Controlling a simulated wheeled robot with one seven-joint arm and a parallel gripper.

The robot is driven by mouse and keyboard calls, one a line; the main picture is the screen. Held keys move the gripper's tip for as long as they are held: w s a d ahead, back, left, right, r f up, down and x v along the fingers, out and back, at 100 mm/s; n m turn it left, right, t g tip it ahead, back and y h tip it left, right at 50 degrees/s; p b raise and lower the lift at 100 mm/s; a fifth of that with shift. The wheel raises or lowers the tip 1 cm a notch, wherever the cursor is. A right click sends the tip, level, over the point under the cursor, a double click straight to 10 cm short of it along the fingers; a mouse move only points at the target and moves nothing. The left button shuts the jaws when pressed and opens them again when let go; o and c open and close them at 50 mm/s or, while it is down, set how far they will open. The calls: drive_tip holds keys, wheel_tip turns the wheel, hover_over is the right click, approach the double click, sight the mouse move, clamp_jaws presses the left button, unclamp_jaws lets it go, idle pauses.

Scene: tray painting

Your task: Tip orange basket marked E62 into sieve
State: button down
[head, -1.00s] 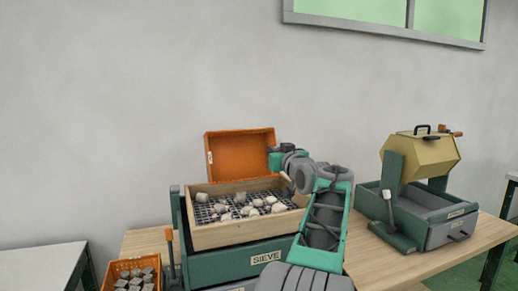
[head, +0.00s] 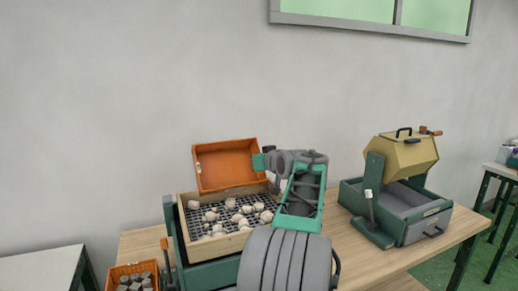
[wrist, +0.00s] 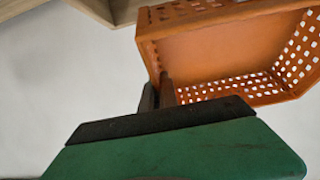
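The orange basket (head: 228,166) is tilted up on its side above the back of the sieve, its open side facing me. A small pale tag shows at its left edge, too small to read. In the wrist view the basket (wrist: 215,55) looks empty inside, with perforated walls. My gripper (wrist: 160,92) is shut on the basket's wall; in the head view it is at the basket's right side, mostly hidden by my arm. The sieve (head: 184,222) has a wooden frame around a dark mesh. Several pale lumps (head: 232,203) lie scattered on the mesh.
Another orange basket (head: 112,272) with grey blocks stands at the lower left. A yellow drum (head: 402,155) on a green stand is on the wooden table (head: 440,237) to the right. A pale table (head: 40,268) is at far left.

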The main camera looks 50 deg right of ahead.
drive_tip(key=shift+w+d+r+g+y+p, duration=0.25)
drive_tip(key=shift+g+y+p, duration=0.4)
drive_tip(key=shift+p, duration=2.5)
drive_tip(key=shift+w+r+g+y+p, duration=0.3)
drive_tip(key=shift+g+p, duration=0.65)
drive_tip(key=shift+p, duration=2.2)
drive_tip(key=shift+r+p, duration=0.15)
drive_tip(key=shift+p, duration=0.5)
drive_tip(key=g+p, duration=0.1)
drive_tip(key=p, duration=0.2)
drive_tip(key=g+y+p, duration=0.1)
drive_tip(key=p, duration=0.3)
drive_tip(key=shift+s+f+y, duration=0.1)
drive_tip(key=shift+f+y, duration=0.1)
drive_tip(key=shift+y, duration=0.05)
drive_tip(key=shift+f+g+p, duration=0.1)
drive_tip(key=shift+g+p, duration=0.3)
drive_tip(key=shift+p, duration=0.1)
drive_tip(key=shift+f+g+y, duration=0.8)
drive_tip(key=shift+g+y, duration=0.1)
drive_tip(key=shift+g, duration=0.2)
drive_tip(key=shift+s+a+g, duration=0.1)
drive_tip(key=shift+s+g, duration=0.05)
drive_tip(key=shift+g, duration=0.15)
